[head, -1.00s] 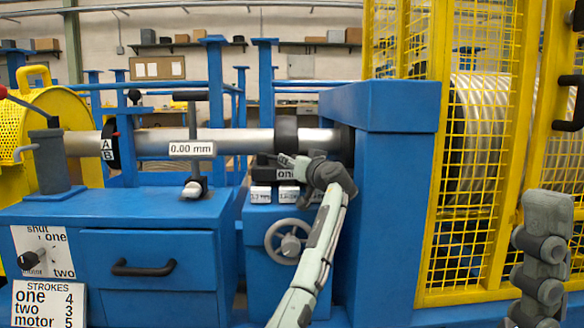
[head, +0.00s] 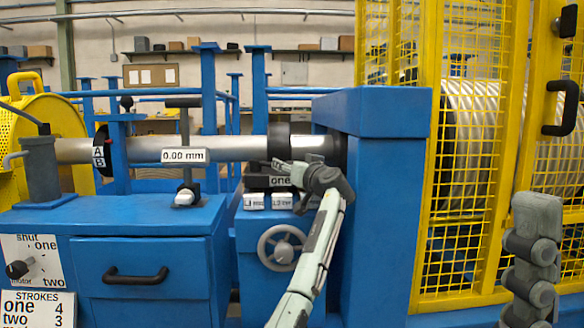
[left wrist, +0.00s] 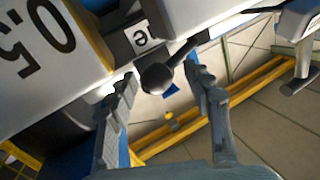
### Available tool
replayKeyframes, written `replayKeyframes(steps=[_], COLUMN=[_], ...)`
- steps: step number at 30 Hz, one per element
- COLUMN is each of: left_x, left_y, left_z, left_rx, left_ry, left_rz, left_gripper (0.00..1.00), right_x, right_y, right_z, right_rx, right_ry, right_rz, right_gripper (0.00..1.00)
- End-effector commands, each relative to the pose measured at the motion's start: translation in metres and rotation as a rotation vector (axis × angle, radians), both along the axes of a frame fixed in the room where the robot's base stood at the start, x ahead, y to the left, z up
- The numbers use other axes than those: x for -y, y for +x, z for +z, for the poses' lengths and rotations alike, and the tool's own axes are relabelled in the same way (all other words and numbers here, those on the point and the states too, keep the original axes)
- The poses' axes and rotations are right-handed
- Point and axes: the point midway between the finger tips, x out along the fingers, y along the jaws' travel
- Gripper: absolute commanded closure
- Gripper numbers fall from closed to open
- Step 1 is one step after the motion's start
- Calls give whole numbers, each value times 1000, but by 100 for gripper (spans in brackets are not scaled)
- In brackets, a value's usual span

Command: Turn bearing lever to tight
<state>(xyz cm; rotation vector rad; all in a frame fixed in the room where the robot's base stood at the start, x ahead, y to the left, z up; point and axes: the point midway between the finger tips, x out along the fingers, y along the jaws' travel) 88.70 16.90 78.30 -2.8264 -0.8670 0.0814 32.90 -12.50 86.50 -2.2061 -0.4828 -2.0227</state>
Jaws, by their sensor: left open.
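In the left wrist view, a dark lever with a round knob (left wrist: 156,78) stands beside a white label ending in "e" (left wrist: 141,37). My left gripper also shows there (left wrist: 163,86), open, with one finger on each side of the knob. I cannot tell whether either finger touches it. The lever is too small to make out in the head view.
A white "0.00 mm" label (head: 184,155) hangs at the shaft. A handwheel (head: 282,248) sits below the labelled block. A blue housing (head: 385,215) stands close to the right of my left arm, with a yellow mesh guard (head: 470,170) beyond it.

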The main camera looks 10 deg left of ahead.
Motion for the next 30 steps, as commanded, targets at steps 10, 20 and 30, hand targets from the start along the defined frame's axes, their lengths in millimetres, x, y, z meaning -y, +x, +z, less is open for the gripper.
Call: replayKeyframes(steps=[10,20,30], left_x=[27,61,70], left_y=[-38,-88,-99], left_z=[-2,-1,0], left_rx=[1,0,-1], left_ry=[-3,0,0], left_rz=[-3,-2,-4], left_gripper=[49,49,49], right_x=[0,0,0], right_y=[0,1,1], right_z=[0,0,0], right_rx=[0,-1,-1], right_ry=[1,2,2], right_rz=[0,0,0], right_gripper=[44,44,44])
